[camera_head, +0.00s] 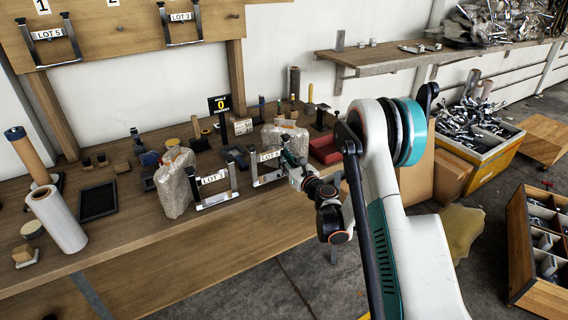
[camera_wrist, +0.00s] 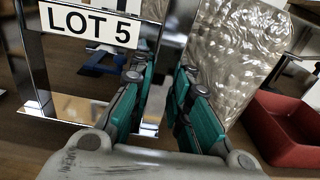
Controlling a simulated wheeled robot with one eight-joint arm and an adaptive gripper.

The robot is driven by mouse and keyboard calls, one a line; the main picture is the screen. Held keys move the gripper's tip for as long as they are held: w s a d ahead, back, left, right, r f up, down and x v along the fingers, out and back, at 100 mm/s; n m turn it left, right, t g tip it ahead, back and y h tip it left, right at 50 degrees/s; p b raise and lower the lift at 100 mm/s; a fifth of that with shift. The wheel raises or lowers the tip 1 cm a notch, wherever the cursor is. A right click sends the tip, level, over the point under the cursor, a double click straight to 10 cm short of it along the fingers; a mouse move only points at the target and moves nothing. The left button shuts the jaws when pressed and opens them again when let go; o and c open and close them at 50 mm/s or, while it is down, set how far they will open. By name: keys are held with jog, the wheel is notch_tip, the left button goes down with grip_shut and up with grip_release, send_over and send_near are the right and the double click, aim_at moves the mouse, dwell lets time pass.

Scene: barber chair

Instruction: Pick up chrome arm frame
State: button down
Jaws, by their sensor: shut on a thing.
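A chrome arm frame with a "LOT 5" label (camera_head: 257,176) stands upright on the wooden bench in the head view. It fills the left of the wrist view, with its label (camera_wrist: 88,24) at the top. My gripper (camera_head: 287,159) reaches it from the right. In the wrist view my gripper (camera_wrist: 166,78) is shut on the frame's right upright, with a teal finger on each side. I cannot tell whether the frame's base touches the bench. A second labelled chrome frame (camera_head: 216,199) stands to its left.
A plastic-wrapped bundle (camera_head: 175,183) stands left of the second frame. Another wrapped bundle (camera_wrist: 237,50) is close to the right of my gripper, beside a red tray (camera_wrist: 285,128). More chrome frames (camera_head: 181,24) hang on the board above. The bench's front strip is clear.

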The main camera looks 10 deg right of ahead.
notch_tip(320, 180, up, 18)
jog(key=p, duration=0.6)
jog(key=shift+r, duration=0.15)
